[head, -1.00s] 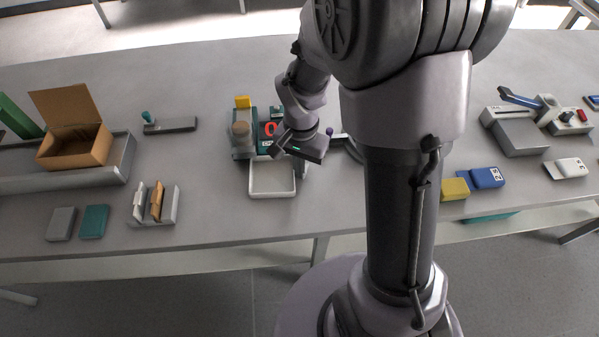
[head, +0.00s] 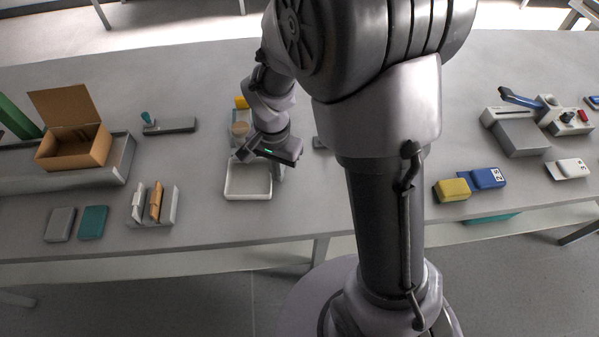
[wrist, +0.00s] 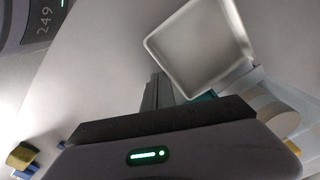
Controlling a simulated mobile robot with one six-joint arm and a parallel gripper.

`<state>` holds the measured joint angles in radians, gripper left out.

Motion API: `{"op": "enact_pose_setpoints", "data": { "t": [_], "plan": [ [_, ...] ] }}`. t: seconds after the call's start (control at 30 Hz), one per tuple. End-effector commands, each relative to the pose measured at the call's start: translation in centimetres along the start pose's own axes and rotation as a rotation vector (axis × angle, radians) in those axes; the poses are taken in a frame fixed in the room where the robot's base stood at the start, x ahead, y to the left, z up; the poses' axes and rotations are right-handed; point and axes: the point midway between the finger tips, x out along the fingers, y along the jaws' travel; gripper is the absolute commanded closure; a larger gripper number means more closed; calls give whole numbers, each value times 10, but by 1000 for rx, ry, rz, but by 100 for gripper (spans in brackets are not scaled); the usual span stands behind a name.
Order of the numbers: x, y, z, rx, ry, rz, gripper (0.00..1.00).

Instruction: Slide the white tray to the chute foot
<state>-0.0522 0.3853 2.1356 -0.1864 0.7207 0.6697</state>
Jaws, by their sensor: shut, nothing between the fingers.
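The white tray (head: 248,194) lies flat on the grey table in the head view, below and left of my gripper. It also shows in the wrist view (wrist: 200,45), empty, with its rim tilted across the picture. My gripper (head: 278,173) points down at the tray's right side; its fingers (wrist: 156,82) are shut with nothing between them, close beside the tray's edge. I cannot tell whether they touch it. A pale fixture with a round tan-topped part (head: 240,128) stands right behind the tray, partly hidden by my arm. I cannot make out which part is the chute foot.
Left of the tray, a white holder (head: 170,210) carries upright pieces, with bare table between. Further left are grey (head: 60,224) and teal (head: 93,222) blocks and an open cardboard box (head: 72,150). Yellow (head: 452,190) and blue (head: 489,178) blocks lie right of my column.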

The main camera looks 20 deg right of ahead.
Motion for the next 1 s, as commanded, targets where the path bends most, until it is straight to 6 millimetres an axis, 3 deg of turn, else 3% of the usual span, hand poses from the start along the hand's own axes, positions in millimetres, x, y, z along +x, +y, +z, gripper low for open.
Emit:
{"op": "enact_pose_setpoints", "data": {
  "t": [0.27, 0.67, 1.0],
  "plan": [
    [0, -6, 4, -1, 0, 0, 100],
    [-2, 5, -3, 0, 0, 0, 100],
    [-57, 5, -3, 0, 1, -1, 100]
  ]
}}
